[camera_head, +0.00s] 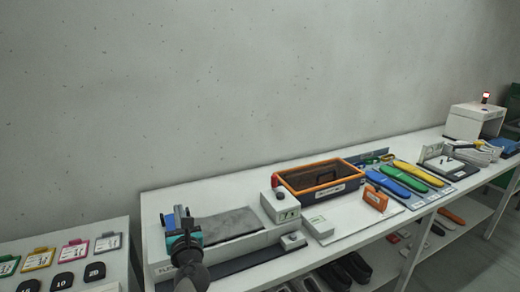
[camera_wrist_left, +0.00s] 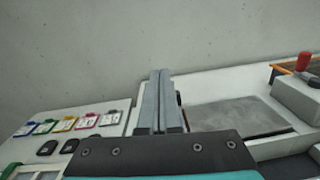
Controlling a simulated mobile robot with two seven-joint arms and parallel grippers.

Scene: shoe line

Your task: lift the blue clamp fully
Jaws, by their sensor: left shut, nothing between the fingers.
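My left gripper (camera_head: 182,213) is over the left end of the flat station in the head view, its fingers pointing toward the wall. In the left wrist view its two grey fingers (camera_wrist_left: 160,100) are together with nothing between them. A small blue part (camera_head: 169,222), which looks like the blue clamp, shows just left of the fingers in the head view. My gripper hides much of it, and I cannot tell whether they touch or how far it is raised. The clamp is not clearly visible in the left wrist view. My right gripper is in neither view.
A grey pad (camera_head: 230,224) lies right of the gripper, beside a white box with a red knob (camera_head: 275,180). An orange-rimmed bin (camera_head: 320,180) stands farther right. Coloured tags (camera_head: 75,252) lie on a separate table at left. Space above the bench is clear.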

